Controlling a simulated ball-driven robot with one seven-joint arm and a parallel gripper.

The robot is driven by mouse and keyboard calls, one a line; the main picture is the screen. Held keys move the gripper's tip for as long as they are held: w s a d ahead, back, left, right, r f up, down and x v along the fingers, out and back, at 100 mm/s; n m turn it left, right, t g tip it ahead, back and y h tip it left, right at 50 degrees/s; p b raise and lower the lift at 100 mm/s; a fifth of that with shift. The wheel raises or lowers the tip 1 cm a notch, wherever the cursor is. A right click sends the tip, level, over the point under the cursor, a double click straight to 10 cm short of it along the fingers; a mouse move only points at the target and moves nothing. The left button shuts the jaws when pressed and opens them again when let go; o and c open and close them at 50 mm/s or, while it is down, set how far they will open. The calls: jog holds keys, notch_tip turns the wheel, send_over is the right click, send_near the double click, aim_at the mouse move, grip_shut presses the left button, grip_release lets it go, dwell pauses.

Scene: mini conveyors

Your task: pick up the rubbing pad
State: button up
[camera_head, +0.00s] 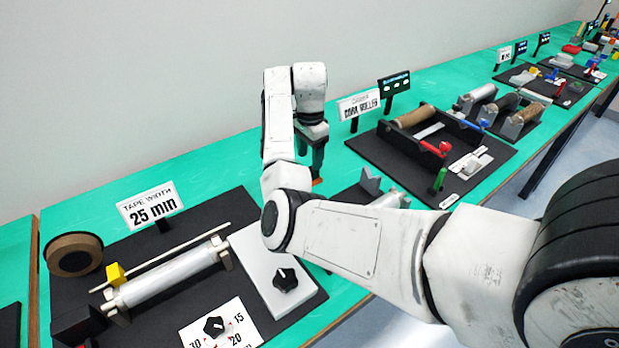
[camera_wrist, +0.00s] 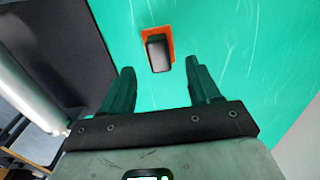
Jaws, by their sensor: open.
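The rubbing pad (camera_wrist: 157,54) is a black block on an orange base, lying on the green bench top. In the wrist view it is at the upper middle, ahead of the gap between my fingers. My gripper (camera_wrist: 159,72) is open and empty, one finger to each side of the pad's line. In the head view my gripper (camera_head: 317,168) points down at the bench, and only a bit of the pad's orange edge (camera_head: 317,181) shows beneath it. My arm hides the bench in front.
A black mat (camera_wrist: 58,38) lies left of the pad in the wrist view. In the head view a tape station with a "25 mm" sign (camera_head: 151,206) is at left. A "cork roller" station (camera_head: 430,140) is at right. Green bench around the pad is clear.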

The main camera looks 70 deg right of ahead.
aim_at(310, 169)
notch_tip(310, 169, down, 6)
jog(key=shift+r+p, duration=0.15)
jog(key=shift+p, duration=0.2)
jog(key=c, duration=1.1)
